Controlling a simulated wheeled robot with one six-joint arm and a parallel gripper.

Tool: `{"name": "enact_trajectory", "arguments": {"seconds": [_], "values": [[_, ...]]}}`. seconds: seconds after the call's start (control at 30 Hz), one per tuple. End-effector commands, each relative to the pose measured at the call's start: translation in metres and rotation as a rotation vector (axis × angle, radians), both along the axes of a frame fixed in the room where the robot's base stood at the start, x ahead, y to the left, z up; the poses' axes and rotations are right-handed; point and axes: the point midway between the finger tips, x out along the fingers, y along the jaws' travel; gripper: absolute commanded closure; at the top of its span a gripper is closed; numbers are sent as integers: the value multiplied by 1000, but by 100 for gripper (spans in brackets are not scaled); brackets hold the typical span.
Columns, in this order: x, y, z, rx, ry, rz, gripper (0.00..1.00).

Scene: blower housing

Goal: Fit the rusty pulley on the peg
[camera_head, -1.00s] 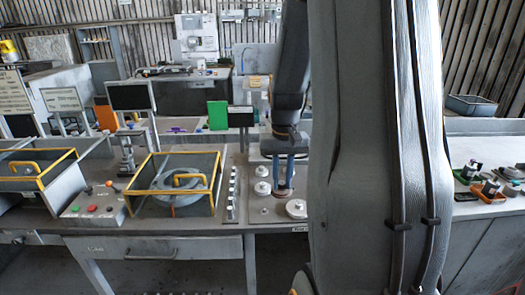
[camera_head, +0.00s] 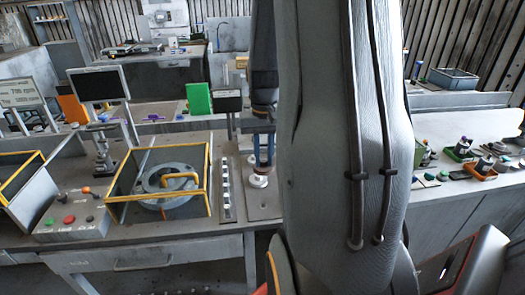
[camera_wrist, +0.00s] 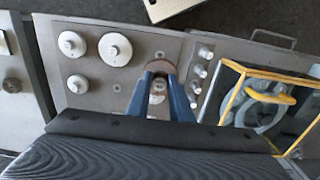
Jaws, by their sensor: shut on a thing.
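In the head view the gripper (camera_head: 264,152) is above the grey plate (camera_head: 264,212), partly hidden behind my arm. Several white round pulleys sit on the plate: one at the upper left (camera_wrist: 72,43), a larger one beside it (camera_wrist: 115,49) and one lower (camera_wrist: 78,84). A small dark spot (camera_wrist: 117,88) on the plate may be a bare peg or hole; I cannot tell.
A row of small metal knobs (camera_wrist: 199,72) runs along the plate's side. Beyond it is a yellow-framed box (camera_head: 160,190) around a round grey housing. A button box (camera_head: 72,218) stands at left. Small trays (camera_head: 482,168) lie on the right-hand bench.

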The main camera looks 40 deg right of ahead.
Motion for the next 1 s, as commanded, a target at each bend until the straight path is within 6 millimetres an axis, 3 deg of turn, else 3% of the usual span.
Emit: {"name": "enact_trajectory", "arguments": {"seconds": [1.0], "values": [[1,0,-114,0,0,-1,99]]}}
